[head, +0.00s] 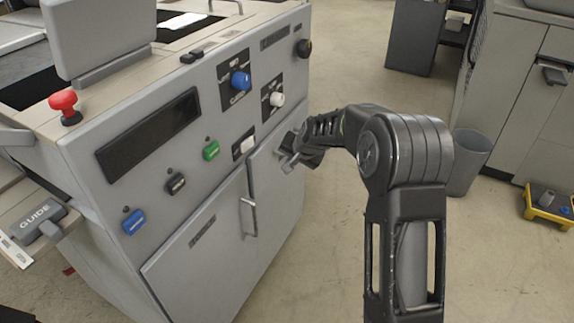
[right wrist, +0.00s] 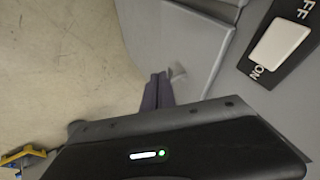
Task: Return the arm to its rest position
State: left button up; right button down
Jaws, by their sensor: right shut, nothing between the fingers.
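My right arm reaches in from the lower right in the head view and bends toward the laminator (head: 215,195). My right gripper (head: 292,153) is shut and empty, in front of the upper part of the right cabinet door (head: 272,200). In the right wrist view, its dark fingers (right wrist: 158,90) lie together beside a small light handle on the door. I cannot tell whether they touch it. The white ON/OFF rocker switch (head: 243,145) is left of the gripper; it also shows in the right wrist view (right wrist: 280,48). My left gripper is not in view.
A grey bin (head: 468,160) and a yellow tray (head: 548,205) stand on the right. Open floor (head: 310,240) lies between the laminator and my arm.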

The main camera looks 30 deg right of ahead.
jog(key=shift+s+r, duration=0.5)
jog(key=shift+w, duration=0.1)
jog(key=s+a+f+n+g+y+p, duration=0.1)
jog(key=s+a+f+n, duration=0.2)
jog(key=s+a+f, duration=0.6)
jog(key=s+a+f+n+g+y+p, duration=0.1)
jog(key=s+a+f+n, duration=0.2)
jog(key=s+a+f, duration=0.5)
jog(key=s+a+f+g+y, duration=0.1)
jog(key=s+a+f, duration=0.1)
jog(key=s+a, duration=0.2)
jog(key=s+a+f+n+g+y+p, duration=0.1)
jog(key=s+a+f+g, duration=0.1)
jog(key=s, duration=0.7)
jog(key=s+a+f+n+g, duration=0.1)
jog(key=s+a+f, duration=0.3)
jog(key=s+a, duration=0.2)
jog(key=shift+s+a+f+g+y, duration=0.3)
jog(key=shift+s+y, duration=0.1)
jog(key=shift+s, duration=0.35)
